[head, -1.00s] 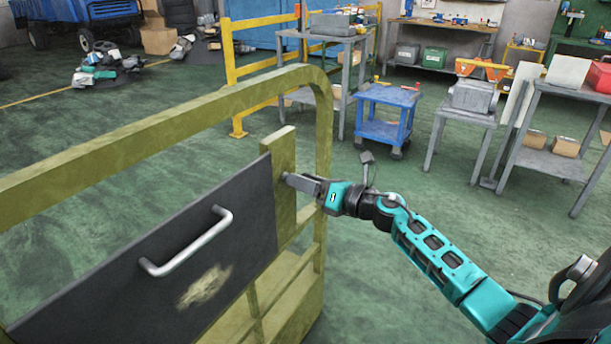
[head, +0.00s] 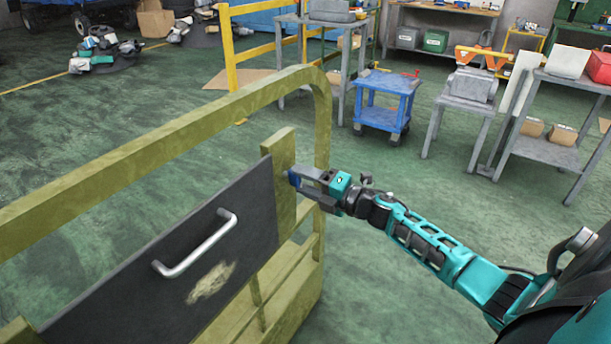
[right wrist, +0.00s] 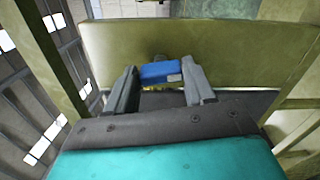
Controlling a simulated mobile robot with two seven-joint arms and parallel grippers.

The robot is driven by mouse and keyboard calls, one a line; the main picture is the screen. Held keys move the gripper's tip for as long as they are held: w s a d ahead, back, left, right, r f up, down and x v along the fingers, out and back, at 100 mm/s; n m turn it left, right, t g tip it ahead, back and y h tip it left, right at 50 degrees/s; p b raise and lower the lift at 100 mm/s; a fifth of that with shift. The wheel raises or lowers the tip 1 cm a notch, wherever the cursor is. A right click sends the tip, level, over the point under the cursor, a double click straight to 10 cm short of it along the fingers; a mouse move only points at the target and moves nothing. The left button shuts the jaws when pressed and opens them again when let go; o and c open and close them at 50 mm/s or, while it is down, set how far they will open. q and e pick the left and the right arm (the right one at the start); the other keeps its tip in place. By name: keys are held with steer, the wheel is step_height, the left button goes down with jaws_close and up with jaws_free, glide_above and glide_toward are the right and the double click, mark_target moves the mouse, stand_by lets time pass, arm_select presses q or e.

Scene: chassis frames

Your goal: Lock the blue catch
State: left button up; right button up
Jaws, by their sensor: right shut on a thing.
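The blue catch (right wrist: 160,72) sits between the two fingers of my right gripper (right wrist: 160,88) in the right wrist view, against the yellow-green post (right wrist: 230,50). In the head view only a small bit of the blue catch (head: 294,178) shows at the tips of my right gripper (head: 306,190), on the side of the upright post (head: 284,165). The gripper is shut on the catch. Most of the catch is hidden by the fingers in the head view, so I cannot tell how it is set. My left gripper is out of view.
A dark panel (head: 130,285) with a silver handle (head: 198,247) is left of the post. A yellow-green rail frame (head: 130,150) arches around it. A blue cart (head: 385,113) and grey tables stand behind.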

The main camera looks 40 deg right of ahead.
steer(key=shift+m+p, duration=0.4)
steer(key=shift+m, duration=0.6)
steer(key=o, duration=1)
steer(key=shift+o, duration=0.2)
steer(key=shift+s+f, duration=0.1)
steer(key=v, duration=1.2)
steer(key=shift+s+d, duration=0.25)
steer(key=shift+s, duration=0.05)
steer(key=s+a+f+m+g+h, duration=0.1)
steer(key=s+a+f+m+g, duration=0.1)
steer(key=s+a+f+m, duration=0.2)
steer(key=s+a+f+m+g+h, duration=0.2)
steer(key=s+a+f+m, duration=0.2)
steer(key=a+m, duration=0.5)
steer(key=s+a+f+m+g+h, duration=0.1)
steer(key=s+a+f+m, duration=0.3)
steer(key=a, duration=0.6)
step_height(320, 180, down, 2)
steer(key=m, duration=0.3)
steer(key=shift+a+f+g+h, duration=0.2)
steer(key=shift+f+g+h, duration=0.1)
steer(key=shift+g, duration=0.1)
